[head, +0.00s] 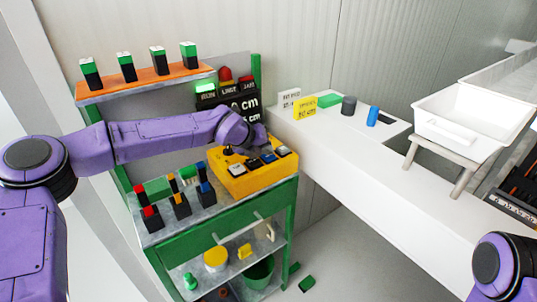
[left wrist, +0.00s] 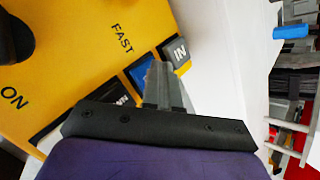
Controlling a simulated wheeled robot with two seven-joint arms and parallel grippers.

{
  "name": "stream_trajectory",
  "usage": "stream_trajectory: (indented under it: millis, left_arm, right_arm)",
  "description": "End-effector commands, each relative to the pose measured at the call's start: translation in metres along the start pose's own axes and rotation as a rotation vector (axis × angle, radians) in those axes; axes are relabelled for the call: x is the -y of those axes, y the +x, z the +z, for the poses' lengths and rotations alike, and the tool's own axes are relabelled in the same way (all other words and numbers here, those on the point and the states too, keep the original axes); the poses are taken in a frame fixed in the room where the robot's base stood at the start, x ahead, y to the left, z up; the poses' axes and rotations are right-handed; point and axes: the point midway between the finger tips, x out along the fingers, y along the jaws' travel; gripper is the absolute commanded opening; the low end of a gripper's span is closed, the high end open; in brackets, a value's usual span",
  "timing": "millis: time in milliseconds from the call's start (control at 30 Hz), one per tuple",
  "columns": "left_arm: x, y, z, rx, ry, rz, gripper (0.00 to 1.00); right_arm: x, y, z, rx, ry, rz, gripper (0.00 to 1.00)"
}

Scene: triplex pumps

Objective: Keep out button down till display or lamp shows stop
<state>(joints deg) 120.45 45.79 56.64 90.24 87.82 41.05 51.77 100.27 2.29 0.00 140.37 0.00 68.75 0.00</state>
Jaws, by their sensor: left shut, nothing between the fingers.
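The yellow control box (head: 232,182) stands on top of the green cart and carries a row of buttons. The left wrist view shows the IN button (left wrist: 180,51), a blue button (left wrist: 140,73) and a dark button (left wrist: 120,101) partly hidden by my gripper. I cannot read OUT. My left gripper (left wrist: 163,82) is shut and empty, its tips over the blue button beside IN; contact cannot be told. The display (head: 246,103) is partly covered by my left arm; "0 cm" shows. Above it, the RUN lamp (head: 206,89) looks green; LIMIT (head: 228,89) looks dark. My right gripper is out of view.
A red dome lamp (head: 225,73) tops the panel. An orange shelf (head: 140,84) holds several green-and-black blocks. Coloured blocks stand left of the control box. A white counter (head: 340,150) with small items and a white bin (head: 470,118) extends right.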

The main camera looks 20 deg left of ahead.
Motion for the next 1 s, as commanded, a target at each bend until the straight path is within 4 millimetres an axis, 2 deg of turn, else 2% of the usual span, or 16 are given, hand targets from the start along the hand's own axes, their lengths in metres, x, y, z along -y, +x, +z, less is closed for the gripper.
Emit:
stream_trajectory:
  millis: [733, 1000]
  left_arm:
    - [-0.001, 0.000, -0.001, -0.002, 0.000, 0.001, 0.00]
    - [0.007, -0.010, 0.007, -0.001, -0.001, 0.001, 0.00]
  right_arm:
    - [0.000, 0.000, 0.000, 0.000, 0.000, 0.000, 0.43]
    - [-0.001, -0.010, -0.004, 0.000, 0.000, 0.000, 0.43]
